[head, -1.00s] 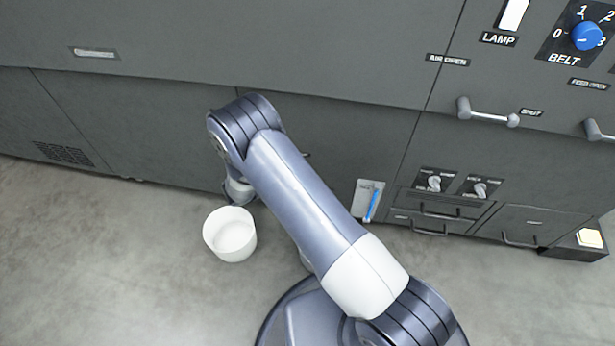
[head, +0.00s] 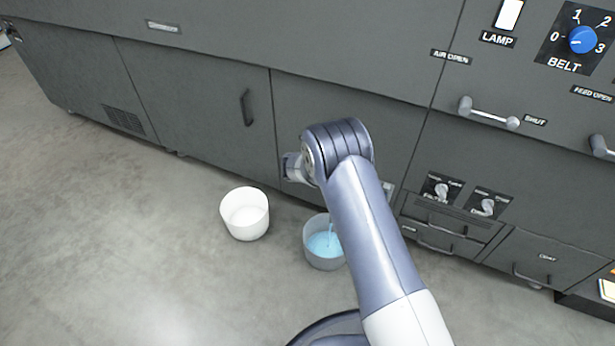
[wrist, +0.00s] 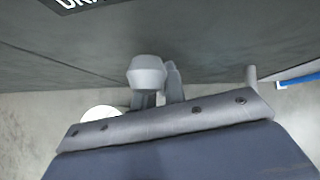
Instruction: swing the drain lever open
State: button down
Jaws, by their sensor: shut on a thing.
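The drain lever (wrist: 147,74) shows in the wrist view as a grey rounded knob below a partly cut-off label beginning "DRA". My gripper (wrist: 160,98) is shut on it, with the fingers close together at the knob. In the head view my arm hides the lever and the fingers; only my wrist shows, low against the cabinet front. A thin blue stream falls into a grey bucket (head: 322,254) on the floor, which holds blue liquid. The outlet is hidden behind my arm.
A white bucket (head: 245,214) stands left of the grey one; it also shows in the wrist view (wrist: 101,113). Handles and knobs (head: 441,189) stick out at the right. Floor at left is clear.

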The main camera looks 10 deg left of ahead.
dwell(0.5)
jog(key=c, duration=1.5)
grip_release()
jog(key=shift+d, duration=0.1)
jog(key=p+v, duration=0.2)
jog(key=v, duration=0.8)
jog(key=shift+s+r, duration=0.3)
